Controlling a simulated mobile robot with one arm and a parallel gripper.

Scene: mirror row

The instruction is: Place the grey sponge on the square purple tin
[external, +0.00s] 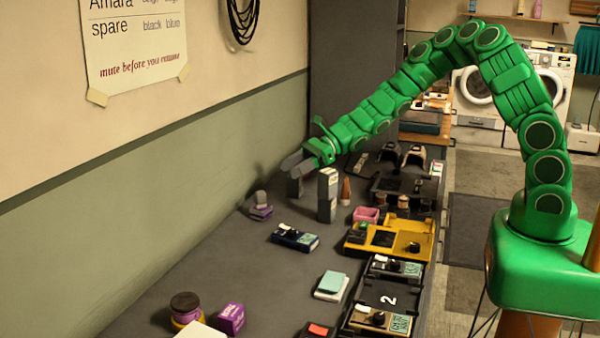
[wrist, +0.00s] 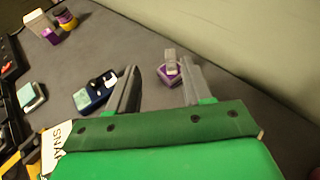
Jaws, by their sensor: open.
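A small grey block, which looks like the grey sponge (external: 261,197), rests on top of a small purple tin (external: 261,213) near the wall. In the wrist view the grey sponge (wrist: 170,56) and the purple tin (wrist: 167,76) show beyond my fingertips, with the sponge on the tin. My gripper (external: 290,174) is open and empty, above the bench and to the right of the pair. In the wrist view my gripper (wrist: 160,68) has its two fingers apart, with the tin seen between them. I see no contact with either.
A pale upright box (external: 327,195) stands close beside my gripper. A navy pedal (external: 295,238) lies nearer the camera. A purple box (external: 231,318) and a dark-lidded jar (external: 185,307) stand at the front. The bench between the pair and the jar is clear.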

